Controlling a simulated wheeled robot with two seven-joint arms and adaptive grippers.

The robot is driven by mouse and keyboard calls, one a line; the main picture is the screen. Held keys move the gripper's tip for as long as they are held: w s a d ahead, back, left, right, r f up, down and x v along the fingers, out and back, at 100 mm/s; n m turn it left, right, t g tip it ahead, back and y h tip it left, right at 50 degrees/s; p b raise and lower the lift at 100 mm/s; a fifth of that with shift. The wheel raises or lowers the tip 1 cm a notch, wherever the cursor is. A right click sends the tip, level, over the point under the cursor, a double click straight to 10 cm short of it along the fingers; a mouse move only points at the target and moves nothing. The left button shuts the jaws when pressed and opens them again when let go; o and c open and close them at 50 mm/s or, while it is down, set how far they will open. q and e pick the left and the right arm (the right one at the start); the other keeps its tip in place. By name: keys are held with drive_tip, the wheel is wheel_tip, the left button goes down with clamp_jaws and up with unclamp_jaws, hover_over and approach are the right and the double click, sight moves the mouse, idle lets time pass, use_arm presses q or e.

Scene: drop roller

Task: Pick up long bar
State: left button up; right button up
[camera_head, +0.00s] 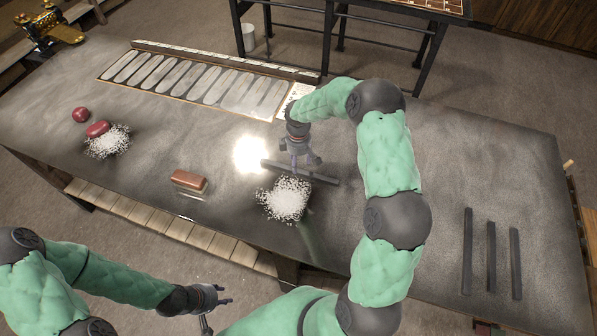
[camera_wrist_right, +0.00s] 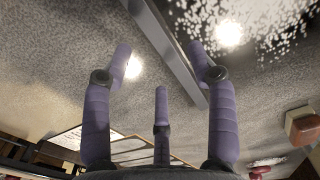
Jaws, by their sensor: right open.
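A long dark bar (camera_head: 325,179) lies on the dark table beside a pile of white granules. My right gripper (camera_head: 302,165) points down right over the bar, and its hand hides part of it. In the right wrist view the bar (camera_wrist_right: 168,45) runs diagonally between the spread purple fingers of my right gripper (camera_wrist_right: 160,65), which is open; I cannot tell whether a finger touches the bar. My left gripper (camera_head: 215,305) is open and empty, in front of the table's near edge.
Three dark bars (camera_head: 491,257) lie apart at the table's right end. White granules (camera_head: 287,199) lie just in front of the bar. A reddish-brown block (camera_head: 189,181) and red rounded pieces (camera_head: 98,129) are to the left. A slotted panel (camera_head: 205,83) lies along the back.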

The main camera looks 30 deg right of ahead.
sight(299, 169)
wheel_tip(299, 169, down, 4)
drive_tip(key=shift+d+f, duration=0.15)
drive_tip(key=shift+f, duration=0.05)
clamp_jaws()
drive_tip(key=shift+r, duration=0.15)
drive_tip(key=shift+w+r, duration=0.1)
